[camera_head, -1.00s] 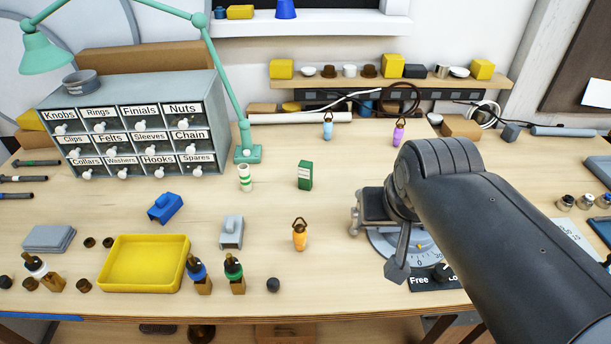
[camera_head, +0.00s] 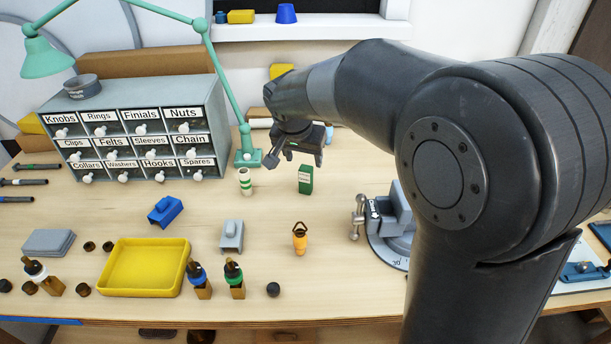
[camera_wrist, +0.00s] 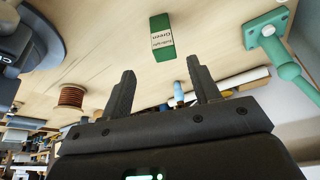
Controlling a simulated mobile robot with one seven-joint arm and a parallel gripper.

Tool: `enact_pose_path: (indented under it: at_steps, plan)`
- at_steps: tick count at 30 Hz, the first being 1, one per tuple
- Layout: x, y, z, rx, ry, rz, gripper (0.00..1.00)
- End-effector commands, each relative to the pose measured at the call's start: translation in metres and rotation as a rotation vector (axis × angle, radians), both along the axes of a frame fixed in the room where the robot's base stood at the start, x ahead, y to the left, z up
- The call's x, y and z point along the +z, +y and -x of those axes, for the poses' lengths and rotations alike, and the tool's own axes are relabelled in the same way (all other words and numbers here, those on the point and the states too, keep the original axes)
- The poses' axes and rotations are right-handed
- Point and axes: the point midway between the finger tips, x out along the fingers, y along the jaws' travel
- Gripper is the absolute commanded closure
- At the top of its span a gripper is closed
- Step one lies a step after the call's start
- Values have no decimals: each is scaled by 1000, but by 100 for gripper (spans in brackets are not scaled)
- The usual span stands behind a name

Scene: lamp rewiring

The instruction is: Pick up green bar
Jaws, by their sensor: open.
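The green bar (camera_head: 305,180) is a small upright green block with a white label, standing on the workbench right of the middle of the drawer cabinet.
A green-and-white striped cylinder (camera_head: 245,181) stands left of the bar. The lamp base (camera_head: 248,158) is behind it. An orange ringed piece (camera_head: 300,240) stands in front, and a grey vise (camera_head: 392,215) is to the right. Bare bench surrounds the bar.

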Motion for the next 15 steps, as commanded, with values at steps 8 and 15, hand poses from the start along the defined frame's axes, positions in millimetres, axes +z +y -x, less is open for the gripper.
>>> enact_pose_path:
  at_steps: [8, 15]
  plan:
    - [-36, -3, -15, -4, 3, 0, 44]
    - [-56, -5, -22, -1, 1, 0, 44]
